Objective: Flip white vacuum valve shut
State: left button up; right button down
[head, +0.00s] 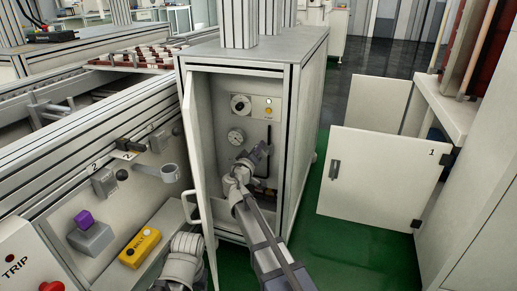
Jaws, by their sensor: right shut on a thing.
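The open cabinet (220,82) stands in the middle of the head view. My right gripper (262,150) reaches inside it, at the lower right of the inner panel. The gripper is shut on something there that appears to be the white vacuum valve. The gripper and wrist cover it, so its shape and handle angle cannot be made out. A dark vertical pipe (268,134) runs just beside the gripper. Part of my left arm shows at the bottom, in front of the cabinet door; its fingertips do not show.
The cabinet door (196,130) stands open on the left. The panel carries a round gauge (236,137), a rotary switch (240,103) and lamps. A yellow box (140,248) and a purple-topped block (85,220) are at left. A white door (380,170) hangs open at right above green floor.

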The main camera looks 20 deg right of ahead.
jog(key=shift+w+a+f+n+b, duration=0.15)
jog(key=shift+f+n+b, duration=0.35)
jog(key=shift+n, duration=1.05)
jog(key=shift+w+a+f+n+b, duration=0.15)
jog(key=shift+f+n+b, duration=0.3)
jog(key=shift+n, duration=1.05)
jog(key=shift+w+a+f+n+b, duration=0.1)
jog(key=shift+a+f+n+b, duration=0.25)
jog(key=shift+n, duration=1.2)
jog(key=shift+s+d+f, duration=0.1)
jog(key=shift+f, duration=0.05)
jog(key=c, duration=0.8)
grip_release()
jog(key=v, duration=0.7)
jog(key=shift+s, duration=0.2)
